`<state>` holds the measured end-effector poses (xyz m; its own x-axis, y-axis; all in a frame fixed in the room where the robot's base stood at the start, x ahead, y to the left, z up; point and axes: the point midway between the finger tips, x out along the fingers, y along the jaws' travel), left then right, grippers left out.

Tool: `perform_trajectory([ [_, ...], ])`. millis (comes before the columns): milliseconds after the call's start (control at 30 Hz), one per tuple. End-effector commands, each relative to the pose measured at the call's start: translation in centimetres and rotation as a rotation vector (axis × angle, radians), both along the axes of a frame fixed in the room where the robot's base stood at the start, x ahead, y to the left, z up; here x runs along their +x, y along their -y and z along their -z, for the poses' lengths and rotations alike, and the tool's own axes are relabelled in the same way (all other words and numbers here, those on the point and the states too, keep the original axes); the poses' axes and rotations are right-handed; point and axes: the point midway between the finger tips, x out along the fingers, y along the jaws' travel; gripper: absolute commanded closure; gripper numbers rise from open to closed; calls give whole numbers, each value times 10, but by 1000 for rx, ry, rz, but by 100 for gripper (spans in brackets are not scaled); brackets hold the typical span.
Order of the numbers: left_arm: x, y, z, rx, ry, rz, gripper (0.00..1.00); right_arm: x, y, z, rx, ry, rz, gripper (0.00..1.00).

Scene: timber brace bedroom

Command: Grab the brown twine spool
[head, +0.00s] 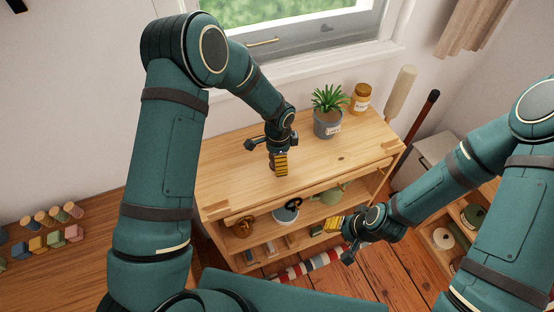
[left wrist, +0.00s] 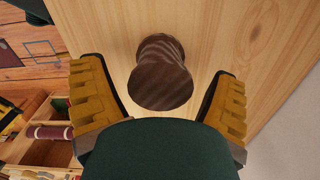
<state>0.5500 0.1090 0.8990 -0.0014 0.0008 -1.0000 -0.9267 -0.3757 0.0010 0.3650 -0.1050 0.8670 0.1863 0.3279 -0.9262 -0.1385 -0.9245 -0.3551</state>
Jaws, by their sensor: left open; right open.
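The brown twine spool (left wrist: 160,78) stands on the pale wooden top, seen from above in the left wrist view. It has a dark, round near end and a narrower waist. My left gripper (left wrist: 160,100) is open, with one yellow finger on each side of the spool and visible gaps between. In the head view, my left gripper (head: 280,164) points down over the shelf top and mostly hides the spool. My right gripper (head: 336,226) is open and empty, in front of the shelf's lower right part.
A potted plant (head: 328,112) and an amber jar (head: 360,98) stand at the shelf unit's (head: 225,180) back right. Cups and other items fill its lower shelves. Small coloured blocks (head: 54,238) lie on the left table. The top's left part is clear.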

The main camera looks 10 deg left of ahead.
Motion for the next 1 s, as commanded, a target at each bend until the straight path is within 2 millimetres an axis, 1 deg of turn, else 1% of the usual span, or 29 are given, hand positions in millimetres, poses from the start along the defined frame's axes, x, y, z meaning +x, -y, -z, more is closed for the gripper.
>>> perform_trajectory([
  [33,0,0,7,0,0,0,13,0,0,0,0,0,0,53],
  [133,0,0,14,0,0,0,13,0,0,0,0,0,0,53],
  [400,0,0,15,-1,1,-1,14,0,0,0,0,0,0,53],
  [467,0,0,15,-1,1,-1,35,0,0,0,0,0,0,53],
  [500,0,0,15,-1,1,-1,49,0,0,0,0,0,0,53],
  [567,0,0,15,-1,1,0,70,0,0,0,0,0,0,53],
  [600,0,0,15,-1,1,0,84,0,0,0,0,0,0,53],
  [867,0,0,15,-1,1,0,84,0,0,0,0,0,0,53],
  [1000,1,0,9,-1,3,0,84,0,0,0,0,0,0,53],
])
